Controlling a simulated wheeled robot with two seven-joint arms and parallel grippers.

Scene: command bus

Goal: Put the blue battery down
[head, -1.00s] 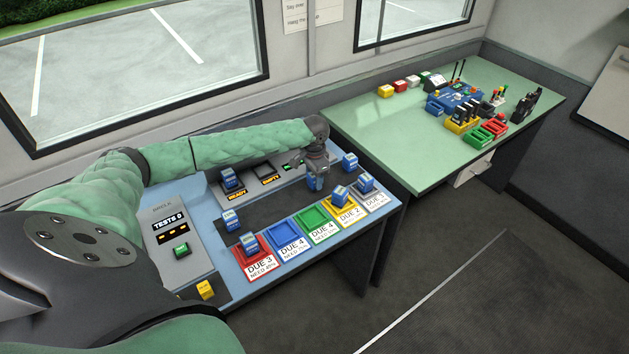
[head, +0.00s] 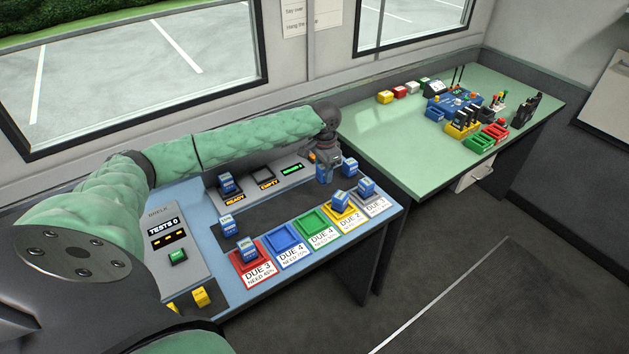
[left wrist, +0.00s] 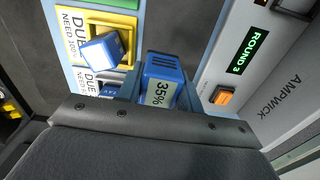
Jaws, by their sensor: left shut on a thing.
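My left gripper (head: 325,164) is shut on a blue battery (head: 324,175) over the far right part of the dark mat (head: 285,207). In the left wrist view this battery (left wrist: 162,80) shows a 35% label between the fingers of the gripper (left wrist: 155,92). I cannot tell whether its base touches the mat. Another blue battery (head: 349,167) stands just right of it. My right gripper is not in view.
Blue batteries stand at the yellow tray (head: 354,218), the grey tray (head: 383,206), the red tray (head: 240,262) and the READY slot. Another stands at the mat's left (head: 227,225). The blue tray (head: 284,237) and green tray (head: 312,223) look empty.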

